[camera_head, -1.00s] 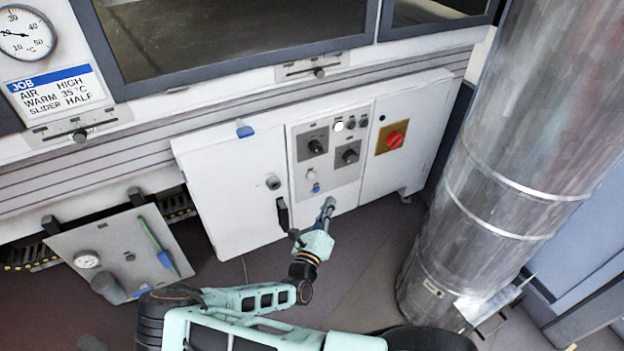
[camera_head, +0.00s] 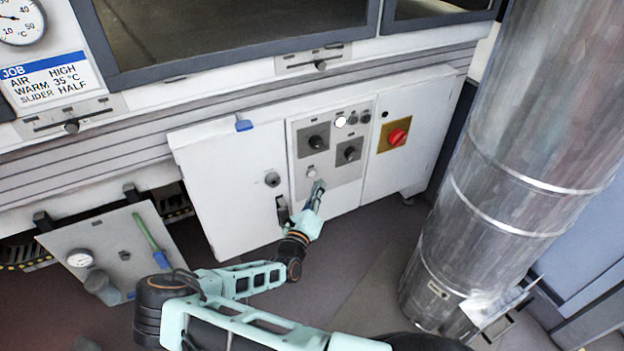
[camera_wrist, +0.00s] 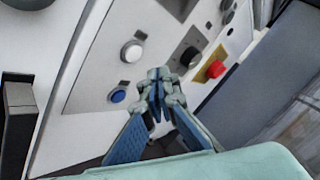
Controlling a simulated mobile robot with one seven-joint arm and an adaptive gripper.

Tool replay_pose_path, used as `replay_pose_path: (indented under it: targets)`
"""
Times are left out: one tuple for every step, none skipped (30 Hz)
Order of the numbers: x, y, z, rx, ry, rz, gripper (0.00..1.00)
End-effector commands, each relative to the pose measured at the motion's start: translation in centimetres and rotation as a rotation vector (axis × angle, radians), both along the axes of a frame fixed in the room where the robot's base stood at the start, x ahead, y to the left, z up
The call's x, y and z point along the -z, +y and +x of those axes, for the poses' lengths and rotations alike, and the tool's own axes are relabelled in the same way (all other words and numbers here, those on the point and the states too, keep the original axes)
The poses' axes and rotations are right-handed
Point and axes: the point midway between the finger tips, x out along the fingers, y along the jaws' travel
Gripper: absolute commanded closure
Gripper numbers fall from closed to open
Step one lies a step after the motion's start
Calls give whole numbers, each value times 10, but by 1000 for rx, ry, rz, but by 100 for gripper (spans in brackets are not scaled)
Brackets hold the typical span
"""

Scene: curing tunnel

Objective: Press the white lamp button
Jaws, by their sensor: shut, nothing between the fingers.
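A round white button (camera_head: 311,172) sits low on the grey control panel (camera_head: 345,182) of the white cabinet. It shows in the wrist view as a white button (camera_wrist: 132,52), left of and above my fingertips. A blue button (camera_wrist: 118,96) lies below it, left of the fingertips; my gripper covers it in the head view. My gripper (camera_head: 318,187) is shut and empty, its tips (camera_wrist: 158,76) in front of the panel's lower part. I cannot tell how far the tips are from the panel. A lit white lamp (camera_head: 340,121) is at the panel's top.
Two black knobs (camera_head: 317,143) (camera_head: 349,153) sit above the white button. A red knob on a yellow plate (camera_head: 397,137) is to the right. A black handle (camera_head: 283,212) juts out left of my gripper. A large metal duct (camera_head: 510,170) stands at the right.

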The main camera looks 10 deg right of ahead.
Motion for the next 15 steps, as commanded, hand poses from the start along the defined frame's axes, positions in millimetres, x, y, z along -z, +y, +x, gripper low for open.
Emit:
replay_pose_path:
  targets:
    - [2,1,6,1,0,2,100]
    - [2,2,8,1,1,2,100]
    - [2,4,11,0,0,2,100]
    - [1,4,14,0,1,2,100]
    - [1,5,15,0,1,1,100]
    - [1,5,17,0,2,0,100]
    - [1,6,18,0,2,0,100]
    - [0,6,19,0,2,0,100]
    - [0,6,20,0,2,0,100]
    - [0,6,21,0,2,0,100]
    - [0,6,21,0,2,0,100]
    - [0,6,21,0,2,0,100]
    - [-1,6,21,0,2,-1,100]
    - [-1,7,21,0,2,-1,100]
    - [-1,7,21,0,2,0,100]
